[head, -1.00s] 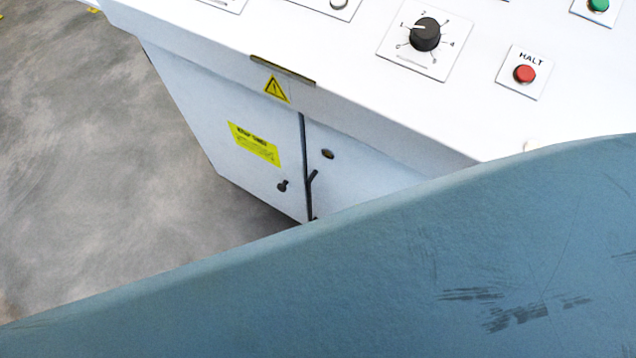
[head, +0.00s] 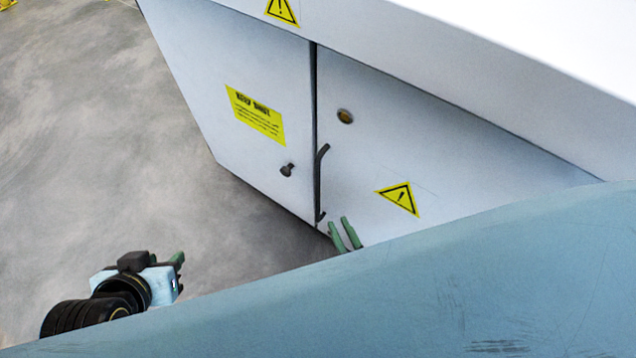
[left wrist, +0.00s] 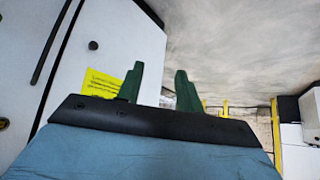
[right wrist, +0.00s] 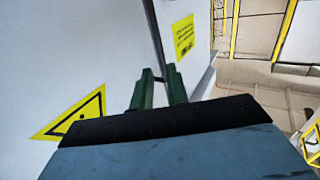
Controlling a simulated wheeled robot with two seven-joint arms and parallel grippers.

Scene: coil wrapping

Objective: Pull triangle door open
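The triangle door (head: 440,165) is a white cabinet door with a yellow warning triangle (head: 399,198). It looks shut, flush beside the left door (head: 225,65). A dark bent bar handle (head: 318,180) stands upright along its left edge. My right gripper (head: 342,222) is open and empty in front of the door's lower part, right of the handle's lower end. In the right wrist view the triangle (right wrist: 75,115) is left of its fingers. My left gripper (head: 182,272) is over the floor, left of the cabinet. Its fingers are apart and empty in the left wrist view (left wrist: 158,75).
The left door has a yellow label (head: 256,115) and a dark knob (head: 287,170). A round lock (head: 345,116) sits on the triangle door. The white console top (head: 520,60) overhangs the doors. Bare floor (head: 100,150) is free to the left.

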